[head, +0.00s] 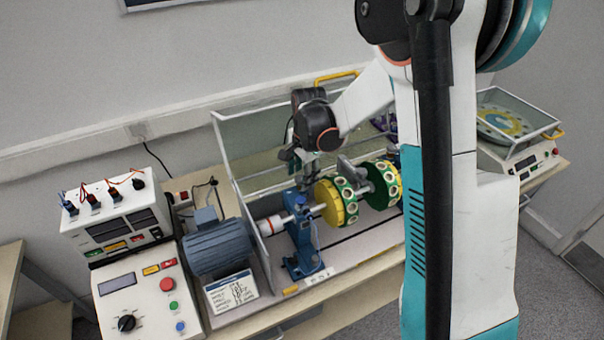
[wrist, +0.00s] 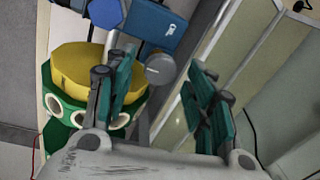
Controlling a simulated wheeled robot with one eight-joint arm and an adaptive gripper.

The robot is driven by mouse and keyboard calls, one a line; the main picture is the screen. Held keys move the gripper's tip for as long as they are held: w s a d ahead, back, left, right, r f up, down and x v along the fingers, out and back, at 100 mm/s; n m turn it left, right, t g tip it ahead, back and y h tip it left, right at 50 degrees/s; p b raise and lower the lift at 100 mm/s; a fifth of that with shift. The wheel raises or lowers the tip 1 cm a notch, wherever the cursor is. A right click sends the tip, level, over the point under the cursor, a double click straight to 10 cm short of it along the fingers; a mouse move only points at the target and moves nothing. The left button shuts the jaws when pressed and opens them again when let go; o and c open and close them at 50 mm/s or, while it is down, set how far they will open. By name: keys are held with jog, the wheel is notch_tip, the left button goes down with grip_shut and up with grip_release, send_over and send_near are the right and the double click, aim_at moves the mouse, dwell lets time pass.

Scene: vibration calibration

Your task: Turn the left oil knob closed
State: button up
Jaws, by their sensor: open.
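The left blue bearing stand (head: 303,235) holds the shaft left of a yellow and green disc (head: 330,203). My gripper (head: 297,166) is over the top of this stand, pointing down. In the wrist view my gripper (wrist: 160,78) is open and empty, its two fingers well apart. A grey round knob-like part (wrist: 160,68) shows between the fingertips, beside a blue block (wrist: 165,32) and a blue hexagonal part (wrist: 105,12). I cannot tell for sure that the grey part is the left oil knob, or how it is turned. No contact is visible.
The yellow and green disc (wrist: 85,72) is close beside my left finger in the wrist view. A blue motor (head: 217,247) stands left of the stand. A clear guard panel (head: 300,125) rises behind the shaft. A control box (head: 142,303) is at the lower left.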

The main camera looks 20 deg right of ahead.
jog(key=c, duration=1.1)
jog(key=shift+n, duration=0.4)
jog(key=n+b, duration=0.1)
jog(key=n, duration=0.1)
jog(key=shift+n+b, duration=0.3)
jog(key=shift+n, duration=0.1)
jog(key=n, duration=0.2)
jog(key=n+b, duration=0.1)
jog(key=n, duration=0.2)
jog(key=shift+w+d+g+y, duration=0.1)
jog(key=shift+w+g+y, duration=0.05)
jog(key=shift+g+y, duration=0.15)
jog(key=n+b, duration=0.1)
jog(key=n, duration=0.4)
jog(key=shift+g, duration=0.3)
jog(key=n+b, duration=0.1)
jog(key=n, duration=0.3)
jog(key=shift+w, duration=0.1)
jog(key=shift+n, duration=0.3)
